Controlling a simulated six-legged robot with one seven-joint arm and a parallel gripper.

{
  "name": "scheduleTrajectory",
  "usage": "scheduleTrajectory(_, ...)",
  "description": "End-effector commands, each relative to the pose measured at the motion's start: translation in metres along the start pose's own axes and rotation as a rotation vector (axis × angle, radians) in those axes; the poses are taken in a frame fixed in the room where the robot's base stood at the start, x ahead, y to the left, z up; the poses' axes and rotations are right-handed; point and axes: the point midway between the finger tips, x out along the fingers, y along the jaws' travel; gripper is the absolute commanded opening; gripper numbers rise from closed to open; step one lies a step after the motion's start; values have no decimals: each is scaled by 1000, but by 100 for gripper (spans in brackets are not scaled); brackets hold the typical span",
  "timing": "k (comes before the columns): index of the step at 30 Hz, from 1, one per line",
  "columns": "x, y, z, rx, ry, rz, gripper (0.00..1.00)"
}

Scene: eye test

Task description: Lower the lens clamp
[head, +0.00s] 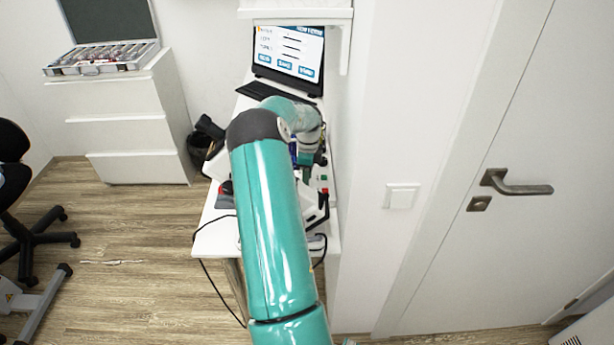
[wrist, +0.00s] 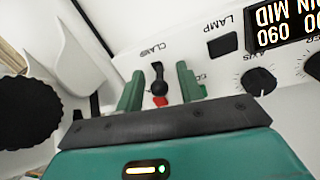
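In the wrist view, a small black lever (wrist: 158,80) stands on a white panel below the printed word "CLAMP". A red piece (wrist: 160,101) shows at its lower end. My gripper (wrist: 158,70) has its two green fingers apart, one on each side of the lever, with gaps between. In the head view, my arm reaches over the white device (head: 312,207) on the desk and hides much of it. My gripper (head: 306,168) is small there, and the lever cannot be made out. The lens clamp itself cannot be made out.
The panel also has a black LAMP switch (wrist: 222,44), a round knob (wrist: 258,82) and a lit display (wrist: 283,25). A large black ribbed knob (wrist: 28,112) is at the left. A laptop (head: 288,55) stands behind on the white desk (head: 213,238); a wall is close on the right.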

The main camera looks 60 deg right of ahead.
Motion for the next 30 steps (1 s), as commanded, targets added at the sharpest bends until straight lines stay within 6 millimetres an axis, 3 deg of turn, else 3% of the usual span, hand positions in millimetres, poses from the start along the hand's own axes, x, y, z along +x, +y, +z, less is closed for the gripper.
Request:
scheduleTrajectory(1, 0, 0, 0, 0, 0, 0, 29)
scheduleTrajectory(6, 0, 0, 0, 0, 0, 0, 0)
scheduleTrajectory(30, 2, 13, -2, -7, -51, -255, 0)
